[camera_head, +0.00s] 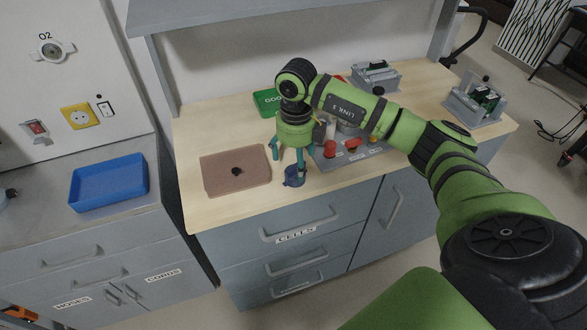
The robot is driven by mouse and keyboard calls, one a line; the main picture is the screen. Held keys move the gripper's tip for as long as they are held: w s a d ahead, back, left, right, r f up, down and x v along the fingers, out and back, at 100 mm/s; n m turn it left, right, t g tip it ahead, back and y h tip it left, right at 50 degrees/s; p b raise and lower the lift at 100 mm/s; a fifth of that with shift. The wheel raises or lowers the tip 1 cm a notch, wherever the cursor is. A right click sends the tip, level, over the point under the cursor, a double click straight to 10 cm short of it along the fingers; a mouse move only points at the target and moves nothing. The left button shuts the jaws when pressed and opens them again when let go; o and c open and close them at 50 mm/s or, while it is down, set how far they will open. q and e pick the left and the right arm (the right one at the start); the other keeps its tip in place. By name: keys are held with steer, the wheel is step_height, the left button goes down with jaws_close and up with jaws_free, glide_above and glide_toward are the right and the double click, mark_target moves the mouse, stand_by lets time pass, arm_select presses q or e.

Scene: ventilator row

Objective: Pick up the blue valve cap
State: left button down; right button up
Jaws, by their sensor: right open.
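The blue valve cap (293,177) is a small dark blue cup-like piece near the front edge of the wooden worktop. My right gripper (289,164) reaches down over the worktop with its teal fingers spread. One finger shows just behind or beside the cap, and another stands to its left. I cannot tell whether any finger touches the cap. The fingers hide part of it. My left gripper is not in view.
A grey panel with red knobs (350,157) stands close on the right. A green bin (266,101) is behind. A blue tray (108,187) sits on the left counter.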

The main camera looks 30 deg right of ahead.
mark_target(296, 167)
step_height(296, 167, down, 2)
steer(key=shift+f+p, duration=0.25)
steer(key=shift+p, duration=0.2)
steer(key=shift+d+f, duration=0.1)
steer(key=shift+f, duration=0.5)
steer(key=c, duration=1.2)
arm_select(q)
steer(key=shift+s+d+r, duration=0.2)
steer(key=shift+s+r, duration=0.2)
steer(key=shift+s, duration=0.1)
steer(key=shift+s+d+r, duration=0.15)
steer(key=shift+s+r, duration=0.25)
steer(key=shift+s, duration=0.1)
arm_select(e)
steer(key=shift+s, duration=0.1)
steer(key=shift+c, duration=0.5)
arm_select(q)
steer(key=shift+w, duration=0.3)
arm_select(e)
steer(key=shift+r, duration=0.1)
